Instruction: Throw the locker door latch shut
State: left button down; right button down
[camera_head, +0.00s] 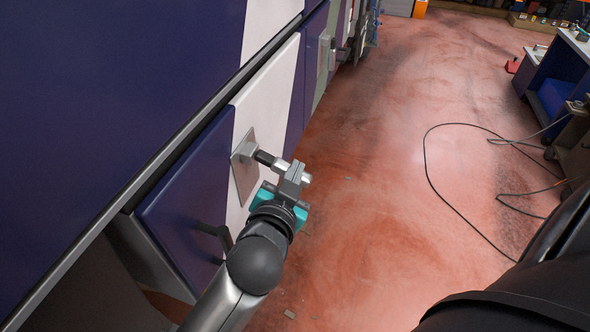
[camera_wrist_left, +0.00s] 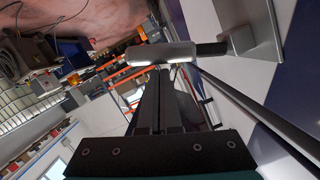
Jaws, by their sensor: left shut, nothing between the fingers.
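The locker door (camera_head: 185,195) is a blue and white panel on the truck's side, in the left of the head view. Its latch has a flat grey plate (camera_head: 243,172) and a handle (camera_head: 268,160) with a dark stem and silver grip, sticking out from the door. My left gripper (camera_head: 296,176) is shut and empty at the handle's outer end. In the left wrist view the silver grip (camera_wrist_left: 160,53) lies across just beyond the shut fingertips (camera_wrist_left: 158,72); whether they touch is unclear. The plate shows at upper right (camera_wrist_left: 262,35). My right gripper is not in view.
A dark bar (camera_head: 215,236) sticks out from the door's lower blue part. More lockers with latches (camera_head: 335,52) run farther along the truck. A black cable (camera_head: 428,165) lies on the red floor (camera_head: 385,200). A blue bench (camera_head: 560,75) stands at right. The floor between is mostly clear.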

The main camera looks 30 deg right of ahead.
pick_arm(q)
notch_tip(320, 180, down, 3)
jog(key=m+t, duration=0.1)
jog(key=m, duration=0.1)
jog(key=shift+w+a+m+b, duration=0.1)
jog(key=shift+w+m+b, duration=0.05)
jog(key=shift+m+b, duration=0.2)
